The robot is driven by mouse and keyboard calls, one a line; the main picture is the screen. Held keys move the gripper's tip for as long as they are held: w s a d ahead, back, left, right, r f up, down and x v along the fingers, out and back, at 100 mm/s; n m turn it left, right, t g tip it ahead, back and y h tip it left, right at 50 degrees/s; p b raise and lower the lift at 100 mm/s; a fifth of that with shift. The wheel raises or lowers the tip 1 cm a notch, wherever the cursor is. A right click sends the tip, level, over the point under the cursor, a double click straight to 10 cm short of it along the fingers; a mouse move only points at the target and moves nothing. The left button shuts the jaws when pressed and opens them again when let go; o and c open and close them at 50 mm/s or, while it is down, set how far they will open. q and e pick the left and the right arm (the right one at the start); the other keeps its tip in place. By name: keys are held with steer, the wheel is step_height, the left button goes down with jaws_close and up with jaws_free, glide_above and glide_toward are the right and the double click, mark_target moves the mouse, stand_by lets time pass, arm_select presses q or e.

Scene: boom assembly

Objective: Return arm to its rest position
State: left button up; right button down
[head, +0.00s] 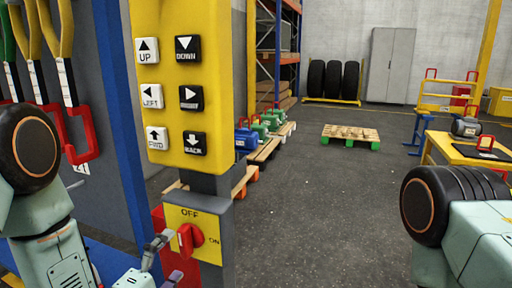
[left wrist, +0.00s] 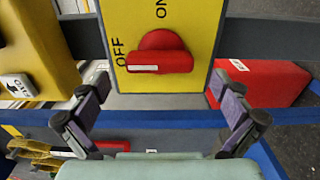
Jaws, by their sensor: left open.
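The red rotary switch (head: 190,238) sits on a yellow plate (head: 211,217) marked OFF and ON, low on the grey post. In the left wrist view the red knob (left wrist: 160,52) has its white mark on the OFF side. My left gripper (head: 163,263) is in front of and below the switch in the head view. In the left wrist view its fingers (left wrist: 163,103) are spread wide, with nothing between them, and look apart from the knob. Part of my right arm shows at the lower right of the head view; its gripper is out of the picture.
A yellow button panel (head: 170,80) is above the switch. A blue-edged tool board (head: 100,160) with hanging tools is close on the left. A red box (left wrist: 262,84) shows beside the post. The floor (head: 320,215) to the right is open, with a pallet (head: 350,133) farther back.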

mark_target(183, 248)
arm_select(q)
steer(key=x, duration=0.4)
steer(key=shift+w+d, duration=0.2)
steer(key=shift+w, duration=0.15)
steer(key=shift+s+a+m+b, duration=0.1)
steer(key=shift+m+b, duration=0.2)
steer(key=shift+m, duration=0.1)
steer(key=shift+m+b, duration=0.65)
steer(key=shift+m, duration=0.55)
steer(key=m+b, duration=0.3)
steer(key=m, duration=0.2)
steer(key=shift+f+m, duration=0.1)
steer(key=shift+m, duration=0.2)
steer(key=m+b, duration=0.4)
steer(key=m, duration=0.1)
steer(key=shift+f+m, duration=0.1)
steer(key=shift+m, duration=0.3)
steer(key=shift+m+b, duration=1.2)
steer(key=shift+m, duration=0.3)
steer(key=shift+s, duration=0.1)
